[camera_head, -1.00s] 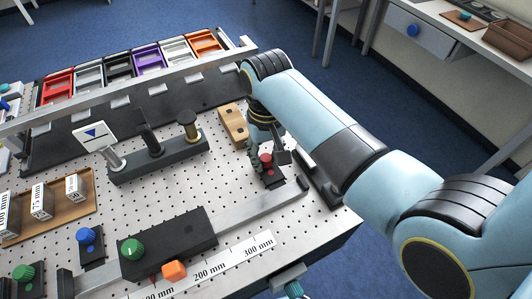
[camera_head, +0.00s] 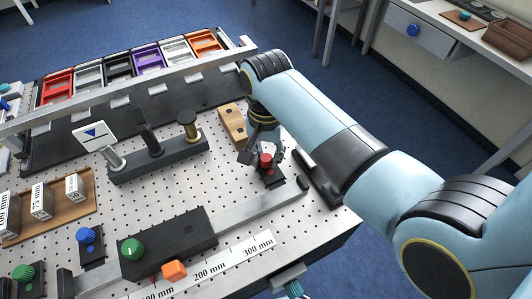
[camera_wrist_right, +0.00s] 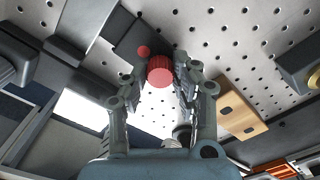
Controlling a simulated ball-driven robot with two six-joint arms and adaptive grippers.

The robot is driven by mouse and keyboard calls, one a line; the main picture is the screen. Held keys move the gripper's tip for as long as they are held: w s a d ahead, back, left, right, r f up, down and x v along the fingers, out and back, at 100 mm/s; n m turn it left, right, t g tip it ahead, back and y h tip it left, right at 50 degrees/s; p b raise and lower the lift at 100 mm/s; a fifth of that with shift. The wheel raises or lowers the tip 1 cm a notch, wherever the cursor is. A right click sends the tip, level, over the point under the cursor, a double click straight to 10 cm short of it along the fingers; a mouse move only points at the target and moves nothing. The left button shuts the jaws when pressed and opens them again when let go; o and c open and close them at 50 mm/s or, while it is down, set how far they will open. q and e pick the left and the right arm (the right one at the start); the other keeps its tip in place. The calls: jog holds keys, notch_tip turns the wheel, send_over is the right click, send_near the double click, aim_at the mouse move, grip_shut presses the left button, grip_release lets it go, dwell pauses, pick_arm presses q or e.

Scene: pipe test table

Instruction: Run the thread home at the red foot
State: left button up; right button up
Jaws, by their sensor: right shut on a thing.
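The red foot is a small dark block with a red ribbed knob (camera_head: 265,161) on top, near the right end of the perforated table. In the right wrist view the red knob (camera_wrist_right: 160,70) sits between the two fingers, and a smaller red dot (camera_wrist_right: 143,50) marks the dark foot beside it. My right gripper (camera_head: 264,156) points down over the foot, shut on the red knob (camera_wrist_right: 160,82). The fingers partly hide the knob's sides. The thread itself is hidden. My left gripper is not in view.
A dark stop (camera_head: 316,179) stands close to the right of the foot, and a wooden block (camera_head: 233,125) lies behind it. A metal bar (camera_head: 258,207) runs in front. The green knob (camera_head: 131,248) and blue knob (camera_head: 86,236) are at front left. A post rack (camera_head: 160,160) stands left.

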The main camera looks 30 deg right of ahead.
jog(key=m, duration=0.5)
dwell(0.3)
jog(key=m, duration=0.5)
jog(key=shift+m, duration=0.7)
jog(key=m, duration=0.4)
